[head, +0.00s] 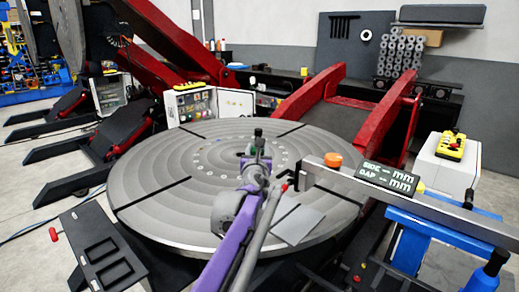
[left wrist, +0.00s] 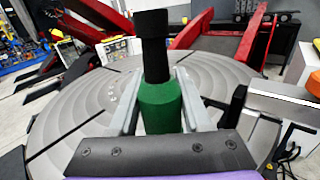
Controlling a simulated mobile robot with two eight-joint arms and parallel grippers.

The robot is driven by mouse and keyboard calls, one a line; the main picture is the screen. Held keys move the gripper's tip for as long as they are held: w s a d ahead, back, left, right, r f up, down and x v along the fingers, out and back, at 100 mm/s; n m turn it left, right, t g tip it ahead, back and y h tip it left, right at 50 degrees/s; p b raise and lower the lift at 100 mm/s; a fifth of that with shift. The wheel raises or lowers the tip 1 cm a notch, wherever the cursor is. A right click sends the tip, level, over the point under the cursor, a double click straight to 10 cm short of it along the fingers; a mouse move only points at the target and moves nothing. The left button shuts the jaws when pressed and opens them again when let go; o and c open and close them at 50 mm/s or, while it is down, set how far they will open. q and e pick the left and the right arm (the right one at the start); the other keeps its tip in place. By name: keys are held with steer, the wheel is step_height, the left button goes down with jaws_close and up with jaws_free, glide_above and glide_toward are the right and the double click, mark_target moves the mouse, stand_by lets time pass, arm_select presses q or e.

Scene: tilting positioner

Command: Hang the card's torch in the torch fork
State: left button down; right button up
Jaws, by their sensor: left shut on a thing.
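My left gripper (head: 257,160) is above the round grey turntable, at the end of a purple arm. It is shut on a green, black-topped cylinder, which looks like a torch (left wrist: 160,105); it stands upright between the two grey fingers in the left wrist view. In the head view only its dark top (head: 258,134) shows clearly. A dark card (head: 388,178) at the right reads "SIDE - mm GAP - mm" and shows no torch name I can read. I cannot tell for certain which part is the torch fork. My right gripper is not in view.
The turntable (head: 165,190) bears a flat grey plate (head: 297,224). A long metal bar (head: 440,213) with an orange cap (head: 333,160) lies over a blue stand (head: 408,245) at right. A dark slotted tray (head: 100,262) is at left. Red arms (head: 400,120) rise behind.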

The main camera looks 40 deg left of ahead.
arm_select(q)
steer(key=shift+r, duration=0.2)
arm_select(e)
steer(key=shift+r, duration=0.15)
arm_select(q)
steer(key=shift+s+a+r+p, duration=0.1)
steer(key=shift+s+r+p, duration=0.15)
steer(key=shift+s+p, duration=0.4)
steer(key=shift+s+r+p, duration=0.2)
steer(key=shift+s+p, duration=0.15)
steer(key=shift+s, duration=0.45)
steer(key=s+p, duration=0.4)
steer(key=s, duration=0.4)
steer(key=shift+a, duration=0.35)
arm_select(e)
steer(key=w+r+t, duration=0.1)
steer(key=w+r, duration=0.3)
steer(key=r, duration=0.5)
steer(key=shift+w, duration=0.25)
arm_select(q)
steer(key=shift+f, duration=0.1)
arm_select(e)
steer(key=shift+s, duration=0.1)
